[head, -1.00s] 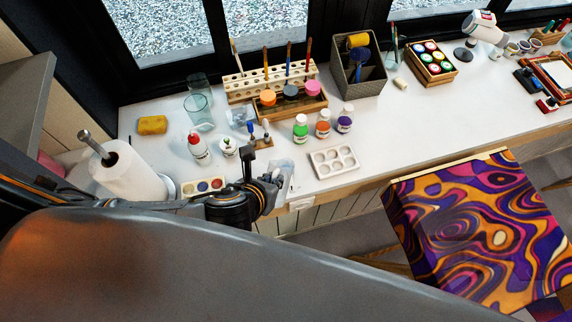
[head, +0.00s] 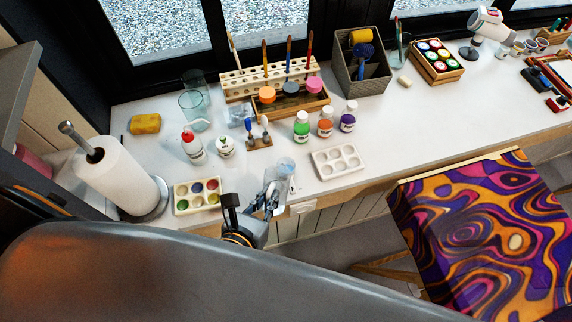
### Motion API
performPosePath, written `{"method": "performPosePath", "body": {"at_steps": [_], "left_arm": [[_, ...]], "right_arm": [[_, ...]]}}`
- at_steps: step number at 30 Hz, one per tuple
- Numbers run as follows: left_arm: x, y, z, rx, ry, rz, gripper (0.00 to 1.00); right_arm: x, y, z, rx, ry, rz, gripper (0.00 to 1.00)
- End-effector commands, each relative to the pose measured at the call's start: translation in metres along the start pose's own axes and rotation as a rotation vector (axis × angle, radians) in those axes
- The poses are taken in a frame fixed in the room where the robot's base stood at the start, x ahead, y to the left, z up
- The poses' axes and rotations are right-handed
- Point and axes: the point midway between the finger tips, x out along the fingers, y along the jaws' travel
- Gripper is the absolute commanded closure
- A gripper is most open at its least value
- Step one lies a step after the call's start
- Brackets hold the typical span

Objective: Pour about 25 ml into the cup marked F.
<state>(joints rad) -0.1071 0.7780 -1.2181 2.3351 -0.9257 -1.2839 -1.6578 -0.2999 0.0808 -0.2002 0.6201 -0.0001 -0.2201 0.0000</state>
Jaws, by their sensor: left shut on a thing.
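My left gripper (head: 266,198) is at the front edge of the white counter, low in the middle of the head view. It is shut on a clear container (head: 273,190), whose outline is hard to make out against the fingers. A small clear cup (head: 287,165) with a bluish tint shows just beyond the held container; I cannot tell whether they touch. No letter F is readable on any cup. Two clear glasses, one (head: 195,83) behind the other (head: 193,105), stand at the back left. My right gripper is not in view.
A paint palette (head: 182,209) and a paper towel roll (head: 118,178) are to the left. A white palette (head: 318,158) lies to the right, with paint bottles (head: 302,130) behind. A red-capped bottle (head: 195,152) stands left.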

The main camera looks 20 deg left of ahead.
Motion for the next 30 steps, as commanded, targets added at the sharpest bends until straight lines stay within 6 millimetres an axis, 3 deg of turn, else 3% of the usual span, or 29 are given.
{"method": "performPosePath", "body": {"at_steps": [17, 30], "left_arm": [[0.001, 0.000, -0.003, 0.001, -0.010, 0.000, 1.00], [-0.002, 0.001, -0.038, 0.022, -0.202, 0.006, 1.00]], "right_arm": [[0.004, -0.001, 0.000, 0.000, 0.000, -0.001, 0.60], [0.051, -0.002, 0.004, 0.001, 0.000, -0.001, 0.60]]}}
